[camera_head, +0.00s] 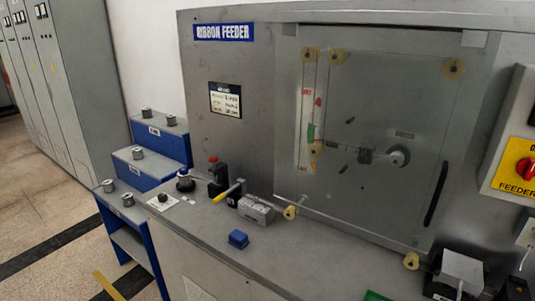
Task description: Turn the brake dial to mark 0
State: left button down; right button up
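No part is clearly readable as the brake dial, and no mark numbers can be read. A round grey hub (398,156) with a short shaft sits behind the clear cover of the ribbon feeder, with a small unreadable label (404,134) above it. A small dark knob (163,198) sits on a white plate at the left end of the counter. Neither of my grippers shows in the head view.
The clear cover (370,205) looks closed and has a black handle (436,194). A red FEEDER switch (526,171) is at right. Blue steps (152,178) hold spools.

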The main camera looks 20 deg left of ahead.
aim_at(162, 197)
jog(key=u, duration=1.3)
